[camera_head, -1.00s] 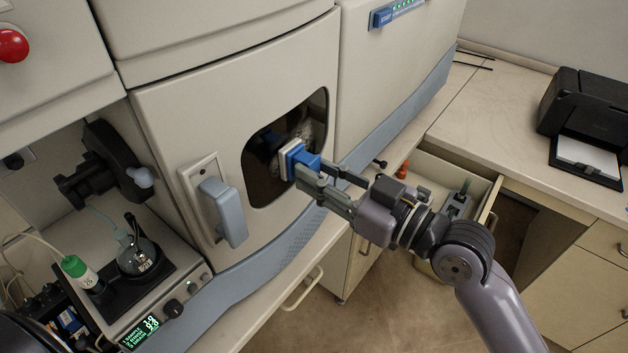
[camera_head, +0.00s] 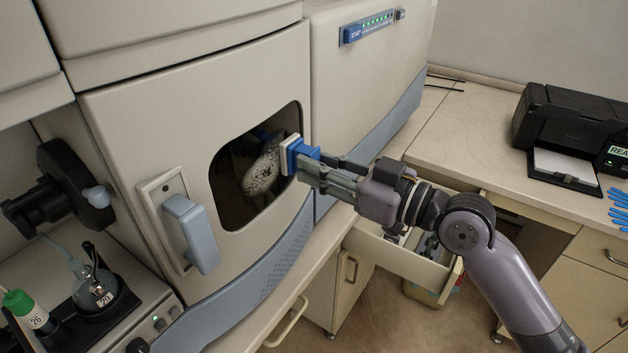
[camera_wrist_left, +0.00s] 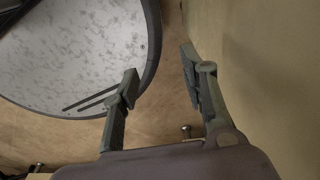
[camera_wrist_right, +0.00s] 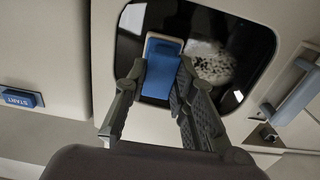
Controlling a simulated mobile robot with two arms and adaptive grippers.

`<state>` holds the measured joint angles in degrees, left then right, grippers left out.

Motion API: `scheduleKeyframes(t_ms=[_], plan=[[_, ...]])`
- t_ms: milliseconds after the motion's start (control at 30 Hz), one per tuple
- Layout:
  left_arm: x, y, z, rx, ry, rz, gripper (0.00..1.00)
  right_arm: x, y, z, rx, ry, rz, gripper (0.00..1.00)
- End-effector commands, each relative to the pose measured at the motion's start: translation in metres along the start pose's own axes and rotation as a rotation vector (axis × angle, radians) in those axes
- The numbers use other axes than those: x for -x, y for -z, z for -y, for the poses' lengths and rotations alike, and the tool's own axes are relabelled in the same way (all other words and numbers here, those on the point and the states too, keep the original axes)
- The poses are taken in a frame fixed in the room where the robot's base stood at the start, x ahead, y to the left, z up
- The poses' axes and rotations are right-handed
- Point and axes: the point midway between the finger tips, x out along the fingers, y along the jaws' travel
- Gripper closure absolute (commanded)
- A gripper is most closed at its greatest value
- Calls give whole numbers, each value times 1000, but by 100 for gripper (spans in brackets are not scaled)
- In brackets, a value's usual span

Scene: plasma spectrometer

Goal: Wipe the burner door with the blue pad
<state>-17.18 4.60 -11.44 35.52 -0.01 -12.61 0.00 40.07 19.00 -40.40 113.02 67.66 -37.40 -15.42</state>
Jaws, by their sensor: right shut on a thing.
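The burner door (camera_head: 140,110) is a beige panel with a dark window (camera_head: 230,190) and a grey-blue handle (camera_head: 192,235); it looks closed. A speckled pale patch (camera_head: 263,170) shows at the window. My right gripper (camera_head: 318,172) is shut on the blue pad (camera_head: 298,153), whose white face is turned to the door at the window's right edge. I cannot tell if it touches. The right wrist view shows the pad (camera_wrist_right: 162,68) between the fingers, over the window beside the patch (camera_wrist_right: 210,62). My left gripper (camera_wrist_left: 160,90) is open and empty, seen only in the left wrist view.
An open drawer (camera_head: 400,262) is below my right arm. A black printer (camera_head: 570,130) and blue gloves (camera_head: 618,205) are on the right counter. A flask (camera_head: 95,288) and a green-capped bottle (camera_head: 28,312) stand at lower left. A blue START button (camera_head: 353,35) is above.

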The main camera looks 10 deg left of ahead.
Motion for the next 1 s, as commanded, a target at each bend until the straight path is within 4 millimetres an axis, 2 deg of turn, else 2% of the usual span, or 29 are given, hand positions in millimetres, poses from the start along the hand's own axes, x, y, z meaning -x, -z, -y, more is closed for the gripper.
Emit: scheduleKeyframes(t_ms=[167,267,600,833,1000], plan=[[-6,0,0,0,0,0,60,2,-1,-4,2,-1,1,98],[-2,0,0,0,0,0,60,2,1,-1,0,0,1,98],[18,2,0,0,0,0,60,-1,3,28,-2,3,1,98],[22,2,0,0,0,0,60,-2,1,36,-1,2,-1,98],[33,3,0,0,0,0,60,-1,3,49,-2,4,1,98]])
